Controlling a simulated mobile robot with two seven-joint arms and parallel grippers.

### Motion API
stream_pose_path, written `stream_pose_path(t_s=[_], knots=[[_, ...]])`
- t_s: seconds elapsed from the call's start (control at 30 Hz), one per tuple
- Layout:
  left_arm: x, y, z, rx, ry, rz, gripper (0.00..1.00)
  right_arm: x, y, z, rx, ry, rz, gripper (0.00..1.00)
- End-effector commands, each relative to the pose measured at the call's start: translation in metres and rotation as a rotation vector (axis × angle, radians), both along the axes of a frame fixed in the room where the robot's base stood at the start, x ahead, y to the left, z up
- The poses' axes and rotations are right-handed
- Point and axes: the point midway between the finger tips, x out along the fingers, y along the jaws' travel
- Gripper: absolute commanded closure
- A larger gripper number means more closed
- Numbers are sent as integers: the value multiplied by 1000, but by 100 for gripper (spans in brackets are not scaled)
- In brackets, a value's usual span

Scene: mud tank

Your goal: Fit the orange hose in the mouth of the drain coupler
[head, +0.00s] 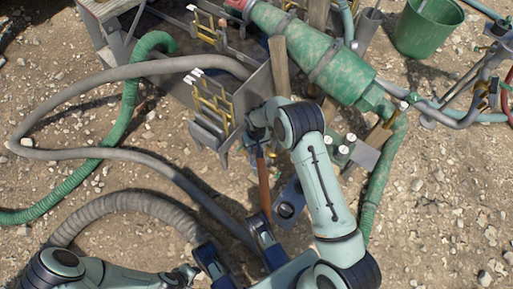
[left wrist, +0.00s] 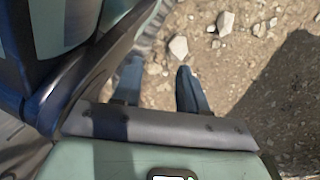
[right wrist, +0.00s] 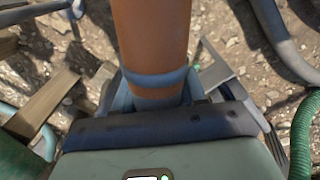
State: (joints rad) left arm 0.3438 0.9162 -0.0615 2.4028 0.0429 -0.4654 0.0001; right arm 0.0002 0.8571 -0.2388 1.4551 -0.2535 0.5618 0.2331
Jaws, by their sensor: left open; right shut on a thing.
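The orange hose (head: 264,185) hangs roughly upright below my right gripper (head: 260,143) in the head view. In the right wrist view the right gripper (right wrist: 157,92) is shut on the orange hose (right wrist: 152,35), close to a blue-grey band around it. The hose's lower end passes near the left fingers in the head view, and its tip is not clear. A grey plate with a dark round opening (head: 287,209) lies just right of the hose; I cannot tell if this is the drain coupler. My left gripper (head: 238,251) is open and empty; the left wrist view (left wrist: 160,88) shows gravel between its fingers.
A grey hose (head: 75,91) loops across the left, with a green ribbed hose (head: 128,110) and a grey ribbed hose (head: 125,203). A metal tank (head: 178,88), a large green cylinder (head: 315,55) and a green bucket (head: 428,25) stand behind. Open gravel lies at right.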

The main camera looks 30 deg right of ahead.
Motion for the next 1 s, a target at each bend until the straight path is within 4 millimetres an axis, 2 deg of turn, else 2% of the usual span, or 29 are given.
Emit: stream_pose_path(t_s=[0.1, 0.27, 0.57, 1.0], knots=[[-4, 0, -3, -3, 12, 1, 57, -1, -3, -12, 4, -4, -12, 100], [-11, 1, -8, -5, 36, 3, 57, -2, -4, -20, 4, -5, -14, 100], [-35, 3, -20, -10, 117, 12, 57, -2, -4, -40, 4, -4, -14, 100], [-41, 4, -21, -12, 133, 13, 57, -2, -4, -42, 4, -4, -14, 100]])
